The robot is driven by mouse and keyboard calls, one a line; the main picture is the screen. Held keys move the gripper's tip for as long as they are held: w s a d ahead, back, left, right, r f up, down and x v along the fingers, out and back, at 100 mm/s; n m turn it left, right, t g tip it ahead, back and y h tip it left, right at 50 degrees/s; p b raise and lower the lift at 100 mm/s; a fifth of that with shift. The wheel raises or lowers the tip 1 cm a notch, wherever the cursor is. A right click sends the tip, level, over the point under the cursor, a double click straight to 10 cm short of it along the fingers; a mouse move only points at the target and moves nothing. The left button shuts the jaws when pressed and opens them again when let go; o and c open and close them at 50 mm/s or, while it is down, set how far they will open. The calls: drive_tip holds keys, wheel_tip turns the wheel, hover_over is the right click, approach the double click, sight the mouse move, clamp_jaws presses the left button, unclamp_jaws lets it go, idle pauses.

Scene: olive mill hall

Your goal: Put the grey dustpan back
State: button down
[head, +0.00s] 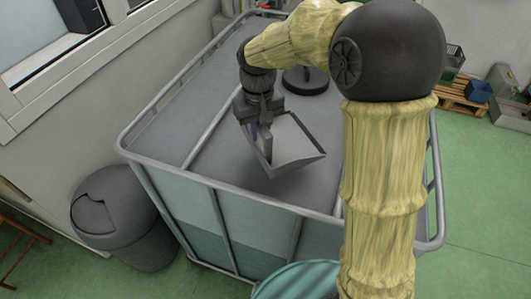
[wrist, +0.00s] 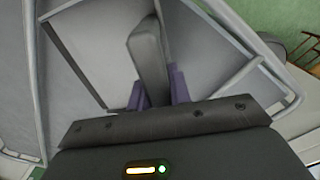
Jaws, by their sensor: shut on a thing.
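The grey dustpan (head: 297,148) hangs tilted from my gripper (head: 261,131), above the grey top of a large caged tank. Its open pan points down and to the right in the head view. I cannot tell whether its lower edge touches the tank top. In the wrist view, the dark grey handle (wrist: 148,62) stands between the purple finger pads of my gripper (wrist: 157,90), which is shut on it. Part of the handle is hidden by the gripper in the head view.
The caged tank (head: 200,104) has a raised metal rail around its top and a black round lid (head: 305,82). A grey bin (head: 122,214) stands left of it. A teal round thing (head: 298,280) is in front. A pallet (head: 458,97) with crates stands at right on open green floor.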

sight(259, 142)
wheel_tip(259, 142, down, 5)
drive_tip(key=shift+w+r+p, duration=0.1)
drive_tip(key=shift+r+p, duration=0.1)
drive_tip(key=shift+p, duration=0.4)
drive_tip(key=shift+f+p, duration=0.6)
drive_tip(key=shift+f, duration=1.25)
drive_tip(key=shift+f, duration=0.1)
drive_tip(key=c, duration=1.3)
unclamp_jaws()
